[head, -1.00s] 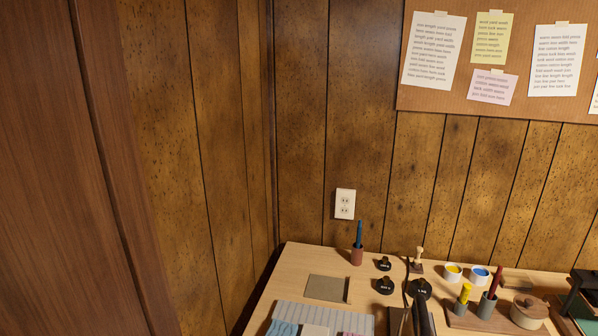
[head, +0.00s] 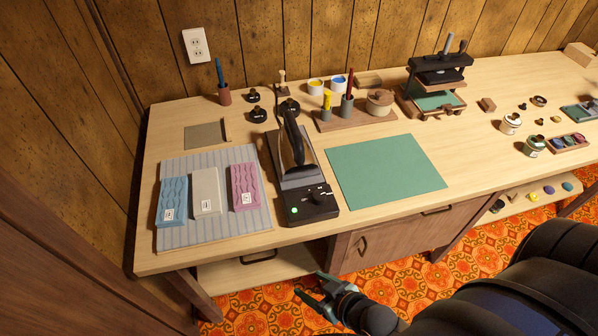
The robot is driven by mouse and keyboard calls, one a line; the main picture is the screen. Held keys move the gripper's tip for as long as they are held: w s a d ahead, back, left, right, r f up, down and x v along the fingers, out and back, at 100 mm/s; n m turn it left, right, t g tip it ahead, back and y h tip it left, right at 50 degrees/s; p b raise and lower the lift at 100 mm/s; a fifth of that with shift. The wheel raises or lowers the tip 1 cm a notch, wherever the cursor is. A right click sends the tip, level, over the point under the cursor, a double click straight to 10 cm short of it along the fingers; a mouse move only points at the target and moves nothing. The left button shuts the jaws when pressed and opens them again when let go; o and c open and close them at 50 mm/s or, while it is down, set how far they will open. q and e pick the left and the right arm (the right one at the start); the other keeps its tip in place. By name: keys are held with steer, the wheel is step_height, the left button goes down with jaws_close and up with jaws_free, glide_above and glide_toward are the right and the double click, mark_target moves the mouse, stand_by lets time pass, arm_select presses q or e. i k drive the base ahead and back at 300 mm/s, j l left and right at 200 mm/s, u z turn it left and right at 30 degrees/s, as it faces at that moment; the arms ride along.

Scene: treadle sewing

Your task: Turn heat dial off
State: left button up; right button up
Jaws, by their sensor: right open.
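The heat dial (head: 318,195) is a small dark knob on the black control box at the front of the iron's stand. A green light (head: 294,210) glows on the same box. The dial's exact pointer angle is too small to tell. The iron (head: 293,147) rests on its stand behind the box, with its dark handle up. My right gripper (head: 309,285) is open and empty. It is below and in front of the table's front edge, apart from the dial. My left gripper is not in view.
Left of the iron, a grey striped mat (head: 215,234) carries blue, white and pink packs. A green mat (head: 385,174) lies to the right. Cups, black weights and a small press (head: 437,80) stand behind. The table edge and drawers lie between gripper and tabletop.

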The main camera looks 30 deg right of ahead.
mark_target(319, 197)
steer(key=l+z, duration=0.2)
steer(key=z, duration=0.75)
